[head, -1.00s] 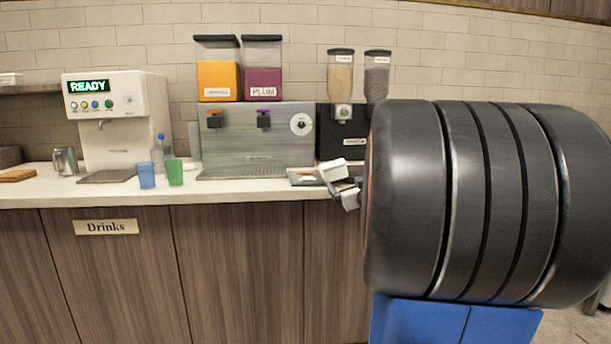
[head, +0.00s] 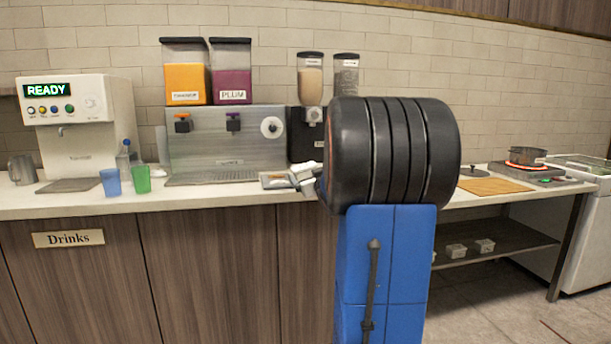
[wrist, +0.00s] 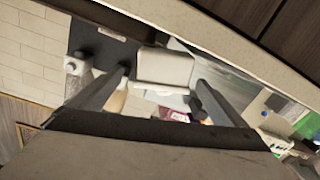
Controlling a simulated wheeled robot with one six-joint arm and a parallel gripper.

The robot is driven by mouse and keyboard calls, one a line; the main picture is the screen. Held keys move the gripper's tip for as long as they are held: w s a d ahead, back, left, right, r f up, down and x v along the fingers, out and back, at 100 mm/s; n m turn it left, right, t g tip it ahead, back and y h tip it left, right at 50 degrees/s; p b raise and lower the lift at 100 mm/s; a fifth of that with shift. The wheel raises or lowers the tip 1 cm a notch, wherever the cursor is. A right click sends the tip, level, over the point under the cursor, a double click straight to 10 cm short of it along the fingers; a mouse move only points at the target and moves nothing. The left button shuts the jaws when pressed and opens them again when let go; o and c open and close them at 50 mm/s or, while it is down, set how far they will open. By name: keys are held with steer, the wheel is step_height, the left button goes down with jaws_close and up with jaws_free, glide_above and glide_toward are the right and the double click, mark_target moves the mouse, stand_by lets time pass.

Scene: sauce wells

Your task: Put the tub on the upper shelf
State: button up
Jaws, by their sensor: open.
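My gripper (head: 304,177) is open, above the counter's front edge beside a small tray; my own dark arm hides much of it. In the wrist view its two dark fingers (wrist: 160,82) stand apart. A white blocky thing (wrist: 164,67) shows between or beyond their tips; I cannot tell whether it is the tub or whether the fingers touch it. Two small pale containers, left (head: 456,251) and right (head: 485,246), sit on the low shelf (head: 515,236) under the right-hand table. They are too small to identify surely. A wall shelf's edge (head: 6,92) shows at the far left.
The counter (head: 220,200) holds a white drinks machine (head: 85,135), blue cup (head: 110,182), green cup (head: 141,179), a steel dispenser (head: 225,150) and the small tray (head: 275,182). Right are a wooden board (head: 495,187) and a pot on a glowing hob (head: 527,156). Floor lies open there.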

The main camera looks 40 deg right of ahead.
mark_target(305, 171)
steer(key=shift+a+f+x, duration=0.1)
steer(key=shift+x, duration=1.2)
steer(key=shift+a+f+x, duration=0.15)
steer(key=shift+x, duration=1.2)
steer(key=shift+c, duration=0.3)
steer(key=c, duration=1.4)
